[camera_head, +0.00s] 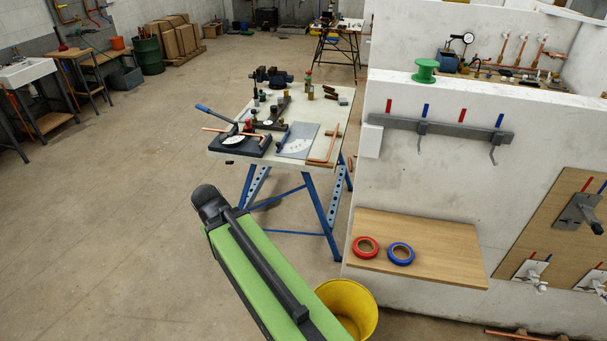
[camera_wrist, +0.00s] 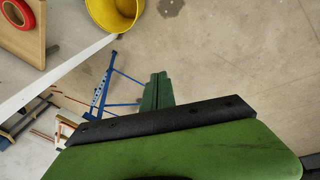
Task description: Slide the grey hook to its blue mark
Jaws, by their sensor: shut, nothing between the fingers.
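In the head view a grey rail (camera_head: 455,131) runs along the white wall on the right and carries two grey hooks. The left hook (camera_head: 421,137) hangs just under a blue mark (camera_head: 425,110). The right hook (camera_head: 492,150) hangs just below and slightly left of another blue mark (camera_head: 499,120). Red marks (camera_head: 388,105) and (camera_head: 463,114) stand left of each blue one. My gripper (camera_wrist: 158,78) shows in the wrist view as two green fingers, shut and empty. It points over the floor, away from the rail. The hooks are out of the wrist view.
A wooden shelf (camera_head: 440,262) below the rail holds a red tape roll (camera_head: 365,247) and a blue one (camera_head: 401,254). A yellow bucket (camera_head: 350,302) stands on the floor. A green spool (camera_head: 425,71) sits on the wall top. A cluttered workbench (camera_head: 225,151) stands behind.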

